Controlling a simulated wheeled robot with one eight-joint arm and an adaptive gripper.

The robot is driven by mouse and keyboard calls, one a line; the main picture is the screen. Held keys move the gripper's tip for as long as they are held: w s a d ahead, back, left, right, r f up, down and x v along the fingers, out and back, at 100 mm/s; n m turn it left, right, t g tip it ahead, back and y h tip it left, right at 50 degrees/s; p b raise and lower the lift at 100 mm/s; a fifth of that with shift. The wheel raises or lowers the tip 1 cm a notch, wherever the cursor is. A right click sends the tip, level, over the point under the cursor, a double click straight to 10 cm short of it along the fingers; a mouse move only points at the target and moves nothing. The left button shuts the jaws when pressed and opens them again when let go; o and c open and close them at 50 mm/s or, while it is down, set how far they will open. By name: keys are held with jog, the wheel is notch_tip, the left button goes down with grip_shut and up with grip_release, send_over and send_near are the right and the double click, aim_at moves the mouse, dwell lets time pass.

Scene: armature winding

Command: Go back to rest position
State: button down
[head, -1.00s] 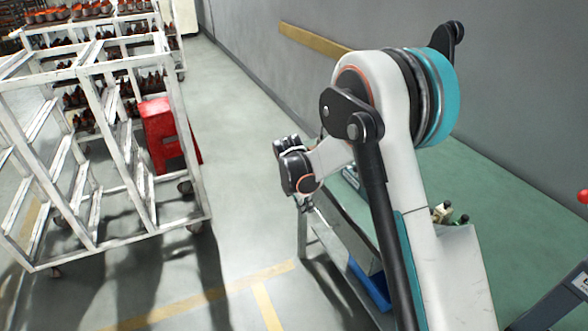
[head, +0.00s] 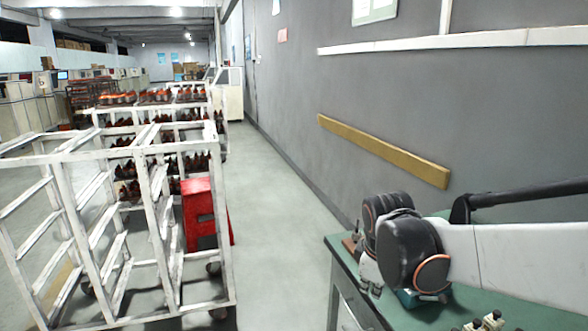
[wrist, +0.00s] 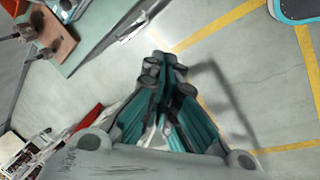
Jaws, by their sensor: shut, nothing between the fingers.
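My gripper (wrist: 165,65) shows in the wrist view with its teal fingers together and nothing between them. It hangs over open grey floor, beside the edge of a green-topped workbench (wrist: 88,48). In the head view my arm reaches in from the right, and its dark wrist joints are in front of the workbench's left part (head: 450,318). The fingers themselves are not clear in the head view, being largely hidden by the wrist.
White rack carts (head: 150,200) with dark and orange parts stand at the left, with a red box (head: 200,215) beside them. A grey wall (head: 400,100) with a yellow rail (head: 380,150) runs behind the bench. The floor aisle (head: 270,190) between is clear.

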jog(key=s+d+r+m+t, duration=0.1)
jog(key=s+m, duration=0.4)
jog(key=s, duration=0.4)
jog(key=s+d+r+m+t+y, duration=0.1)
jog(key=s+r+m+t, duration=0.1)
jog(key=s+m, duration=0.4)
jog(key=s, duration=0.3)
jog(key=shift+s+d+t, duration=0.2)
jog(key=shift+s+t, duration=0.1)
